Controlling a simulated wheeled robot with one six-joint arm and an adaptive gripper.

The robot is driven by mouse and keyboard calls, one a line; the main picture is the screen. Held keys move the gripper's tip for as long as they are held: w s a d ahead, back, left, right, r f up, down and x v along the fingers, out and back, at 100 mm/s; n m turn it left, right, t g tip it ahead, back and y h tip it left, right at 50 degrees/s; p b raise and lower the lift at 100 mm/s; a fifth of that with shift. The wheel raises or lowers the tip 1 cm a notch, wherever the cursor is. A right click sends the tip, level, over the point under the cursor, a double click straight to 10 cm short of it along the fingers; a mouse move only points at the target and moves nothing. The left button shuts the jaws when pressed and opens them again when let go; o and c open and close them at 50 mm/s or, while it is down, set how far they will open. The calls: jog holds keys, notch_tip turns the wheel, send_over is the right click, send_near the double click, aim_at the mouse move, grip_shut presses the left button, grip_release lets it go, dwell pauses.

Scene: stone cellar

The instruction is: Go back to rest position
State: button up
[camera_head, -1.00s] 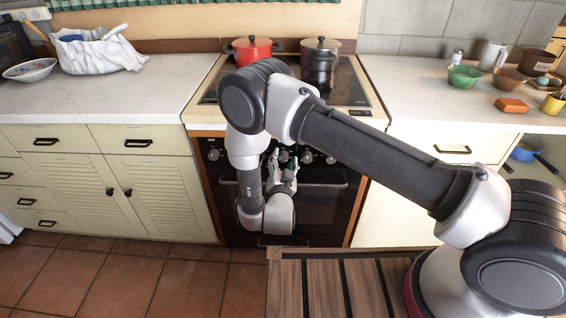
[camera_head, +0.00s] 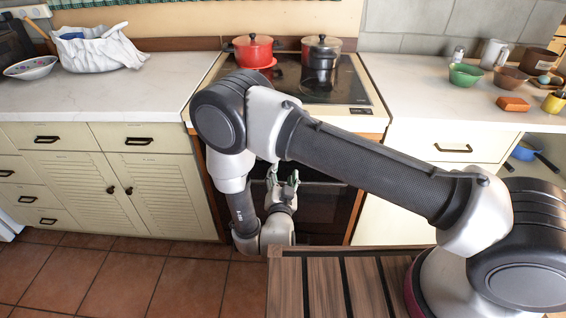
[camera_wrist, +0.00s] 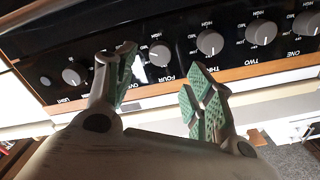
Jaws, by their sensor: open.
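My gripper (camera_head: 282,180) is in front of the oven door, below the stove top, with its fingers pointing up. In the wrist view my gripper (camera_wrist: 160,78) is open, its two green-padded fingers apart with nothing between them. Behind the fingers, the wrist view shows the stove's control panel (camera_wrist: 185,60) with several knobs. My arm is bent at the elbow in front of the stove and hides part of the oven front.
A red pot (camera_head: 253,52) and a dark pot (camera_head: 321,62) stand on the stove top (camera_head: 345,90). The right counter holds a green bowl (camera_head: 466,75), an orange block (camera_head: 513,104) and a grey mug (camera_head: 494,54). A white cloth bag (camera_head: 100,55) lies on the left counter.

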jog(key=s+a+f+n+g+y, duration=0.1)
jog(key=s+f+n+g, duration=0.2)
jog(key=s+f+g, duration=0.3)
jog(key=s+a+f+n+g+y, duration=0.1)
jog(key=s+f+n+g, duration=0.2)
jog(key=f+g, duration=0.4)
jog(key=s+d+r+n+g, duration=0.2)
jog(key=d+r, duration=0.2)
jog(key=r, duration=0.5)
jog(key=s+d+r+n+g, duration=0.15)
jog(key=d+r, duration=0.25)
jog(key=r, duration=0.4)
jog(key=s+d+r+n+g, duration=0.1)
jog(key=d+r+g, duration=0.25)
jog(key=r, duration=0.55)
jog(key=s+d+r+m+t, duration=0.2)
jog(key=s+d+r, duration=0.3)
jog(key=d+r, duration=0.7)
jog(key=s+d+r+m+t+h, duration=0.1)
jog(key=s+d+r+t, duration=0.3)
jog(key=d+r, duration=0.9)
jog(key=d+m, duration=0.1)
jog(key=d, duration=0.1)
jog(key=shift+s+d, duration=0.35)
jog(key=shift+s, duration=0.05)
